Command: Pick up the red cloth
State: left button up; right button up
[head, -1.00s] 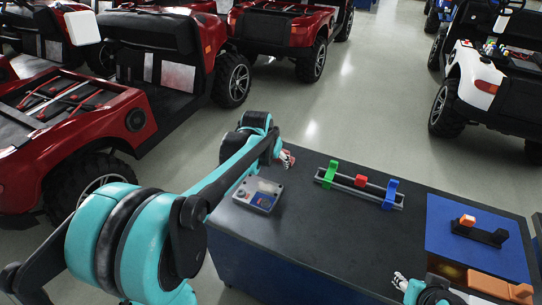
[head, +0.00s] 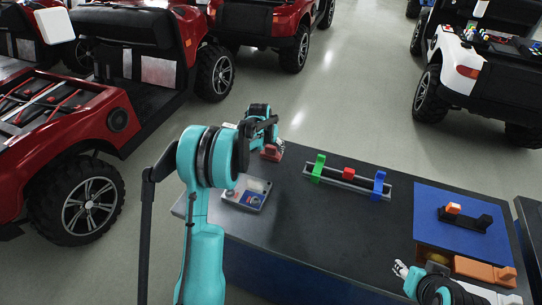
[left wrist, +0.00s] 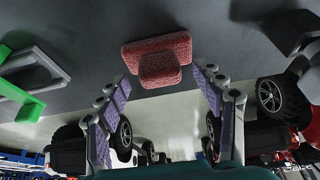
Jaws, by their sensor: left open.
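The red cloth (head: 271,153) lies folded near the far left edge of the dark table (head: 330,215). In the left wrist view the cloth (left wrist: 157,52) is a textured red bundle lying on the dark tabletop. My left gripper (head: 272,146) is right at the cloth in the head view and partly covers it. In the left wrist view my left gripper (left wrist: 161,80) is open, its purple-padded fingers spread apart with the cloth lying in front of and between their tips. My right gripper (head: 400,268) is low over the front of the table; its jaw opening is too small to judge.
A grey box with a screen (head: 247,196) sits at the table's left end. A rail with a green clamp (head: 318,167), a red block (head: 349,174) and a blue clamp (head: 379,184) lies mid-table. A blue mat (head: 460,238) and orange part (head: 484,271) are at right.

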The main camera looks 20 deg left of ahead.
aim_at(274, 146)
pick_arm(q)
jog(key=shift+x, duration=1)
jog(key=shift+s+r, duration=0.1)
jog(key=shift+r, duration=0.05)
jog(key=shift+c, duration=0.3)
jog(key=c, duration=1.2)
jog(key=shift+r, duration=0.5)
jog(key=r, duration=0.1)
jog(key=r+p, duration=0.1)
jog(key=d+r, duration=0.1)
jog(key=r, duration=0.1)
jog(key=shift+w+p, duration=0.25)
jog(key=shift+p, duration=0.15)
jog(key=w+d+r+p, duration=0.2)
jog(key=w+d+r, duration=0.3)
jog(key=d, duration=0.4)
jog(key=shift+r, duration=0.5)
